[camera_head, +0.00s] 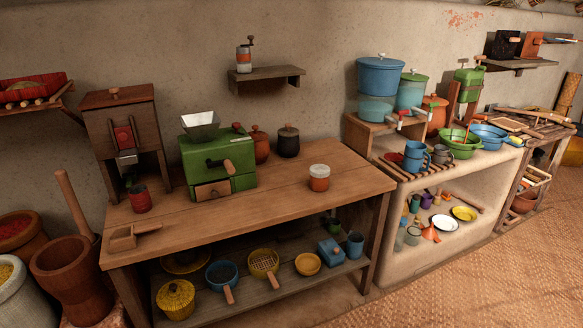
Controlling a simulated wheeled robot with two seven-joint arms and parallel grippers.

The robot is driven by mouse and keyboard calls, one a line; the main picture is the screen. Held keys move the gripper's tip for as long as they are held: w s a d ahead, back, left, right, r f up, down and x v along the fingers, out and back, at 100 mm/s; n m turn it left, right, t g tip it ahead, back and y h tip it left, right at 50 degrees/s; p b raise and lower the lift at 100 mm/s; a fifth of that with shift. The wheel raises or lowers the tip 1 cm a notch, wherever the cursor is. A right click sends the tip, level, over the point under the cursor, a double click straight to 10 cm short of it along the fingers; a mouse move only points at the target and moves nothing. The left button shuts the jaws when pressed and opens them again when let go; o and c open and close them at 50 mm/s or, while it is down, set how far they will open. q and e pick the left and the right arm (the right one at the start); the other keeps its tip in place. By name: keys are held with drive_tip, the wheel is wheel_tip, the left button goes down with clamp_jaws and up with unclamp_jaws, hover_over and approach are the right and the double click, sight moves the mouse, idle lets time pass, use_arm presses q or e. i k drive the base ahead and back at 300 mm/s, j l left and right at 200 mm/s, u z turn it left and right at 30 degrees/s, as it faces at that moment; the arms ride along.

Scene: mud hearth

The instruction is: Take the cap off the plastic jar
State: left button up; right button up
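A small round jar (319,178) stands upright on the right part of the wooden table (275,190), near its front edge. It has a pale upper part and an orange-brown lower part; I take it for the plastic jar, though I cannot tell its material. Its top appears covered. A dark red container (140,198) stands at the left of the table, in front of a wooden box-like machine. Two lidded pots, one orange-brown (259,144) and one dark (288,141), stand at the table's back. Neither of my grippers is in view.
A green grinder (217,163) stands left of the jar, with bare tabletop between. A wooden scoop (135,235) lies at the front left. The lower shelf (240,290) holds bowls and pans. A pale counter (400,215) with basins stands at the right.

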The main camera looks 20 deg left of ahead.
sight(316, 185)
drive_tip(key=i+l+u, duration=0.95)
drive_tip(key=i, duration=0.05)
